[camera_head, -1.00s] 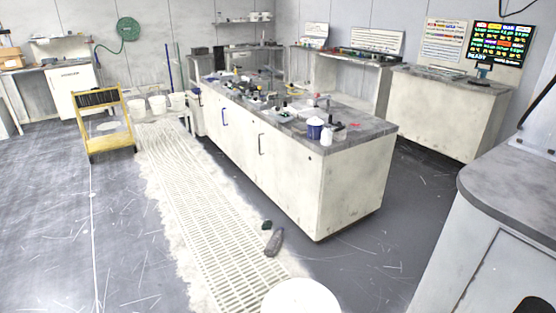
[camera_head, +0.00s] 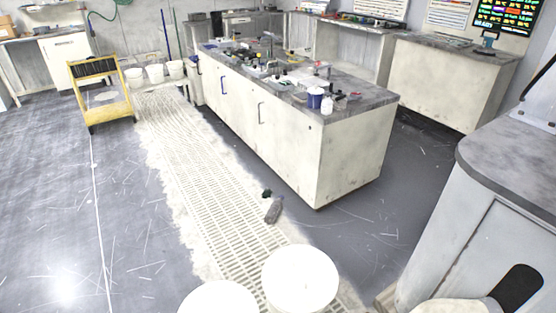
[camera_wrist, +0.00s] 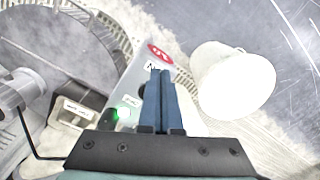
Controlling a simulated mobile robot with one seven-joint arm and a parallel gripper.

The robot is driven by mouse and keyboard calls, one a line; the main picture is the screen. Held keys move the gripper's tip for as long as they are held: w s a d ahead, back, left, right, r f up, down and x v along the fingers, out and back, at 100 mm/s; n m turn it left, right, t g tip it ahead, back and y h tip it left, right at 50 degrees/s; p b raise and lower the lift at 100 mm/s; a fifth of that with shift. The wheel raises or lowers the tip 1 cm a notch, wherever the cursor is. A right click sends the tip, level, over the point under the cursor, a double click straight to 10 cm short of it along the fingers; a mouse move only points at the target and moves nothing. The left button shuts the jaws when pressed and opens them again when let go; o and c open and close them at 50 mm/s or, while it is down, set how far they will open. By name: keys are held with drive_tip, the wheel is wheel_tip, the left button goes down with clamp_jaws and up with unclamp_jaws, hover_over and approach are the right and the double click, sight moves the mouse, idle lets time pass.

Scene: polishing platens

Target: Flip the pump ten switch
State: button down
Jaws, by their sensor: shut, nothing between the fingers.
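My gripper (camera_wrist: 160,74) shows in the wrist view with its two blue fingers together and nothing between them. The label writing is too small to read, so I cannot tell which control is the pump ten switch. A dark round spot beside the fingers is partly covered by them. I cannot tell whether the fingers touch the panel. The gripper is not in the head view.
In the wrist view a white bucket-like thing (camera_wrist: 235,82) stands right of the fingers, and a round basin (camera_wrist: 60,50) lies left. In the head view, white round tops (camera_head: 300,278) stand at the bottom, near a bottle (camera_head: 273,210) on the floor grating. A bench (camera_head: 340,150) stands beyond.

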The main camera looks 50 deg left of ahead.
wheel_tip(320, 180, up, 5)
drive_tip(key=p, duration=0.5)
drive_tip(key=shift+r, duration=0.2)
idle(0.4)
